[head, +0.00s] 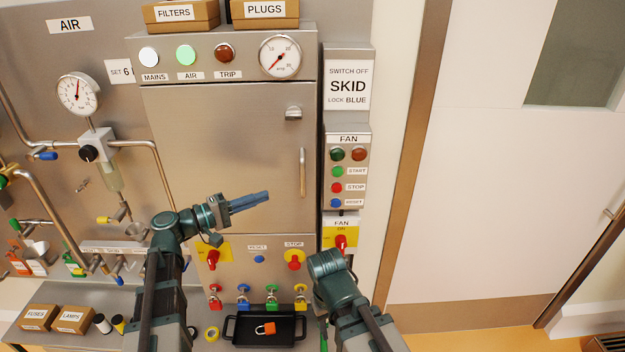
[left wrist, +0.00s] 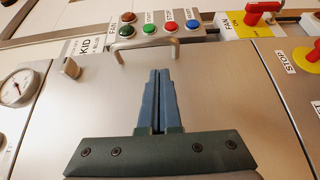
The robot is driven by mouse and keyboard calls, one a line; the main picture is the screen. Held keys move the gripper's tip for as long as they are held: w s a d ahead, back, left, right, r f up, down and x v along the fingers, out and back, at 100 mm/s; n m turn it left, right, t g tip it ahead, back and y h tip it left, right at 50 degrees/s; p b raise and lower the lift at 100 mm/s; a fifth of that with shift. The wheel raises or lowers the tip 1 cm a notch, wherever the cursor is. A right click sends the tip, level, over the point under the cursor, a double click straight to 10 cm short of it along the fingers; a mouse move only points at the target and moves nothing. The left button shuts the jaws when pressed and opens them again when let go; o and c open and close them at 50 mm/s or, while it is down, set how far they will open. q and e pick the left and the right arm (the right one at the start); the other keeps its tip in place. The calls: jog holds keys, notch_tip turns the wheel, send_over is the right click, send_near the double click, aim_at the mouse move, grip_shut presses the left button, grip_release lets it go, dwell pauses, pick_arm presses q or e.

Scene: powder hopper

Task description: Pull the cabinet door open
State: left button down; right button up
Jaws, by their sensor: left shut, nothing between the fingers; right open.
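The steel cabinet door (head: 215,140) is closed, flush with its frame. Its vertical bar handle (head: 302,172) is near the right edge, with a small latch knob (head: 293,113) above it. My left gripper (head: 268,196) is shut and empty in front of the door's lower part, with its tips left of and a little below the handle. In the left wrist view the shut fingers (left wrist: 160,72) point toward the handle (left wrist: 145,46), apart from it; the latch knob (left wrist: 71,67) is to the left. My right arm's wrist shows low in the head view, but its fingers are hidden.
A fan button panel (head: 347,170) stands right of the door. Below the door are a red-and-yellow stop knob (head: 294,258), colored padlocks and a black tray (head: 264,331) with an orange padlock. Pipes and a gauge (head: 78,93) are at left.

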pick_arm(q)
jog(key=x, duration=1)
jog(key=shift+s+r, duration=0.1)
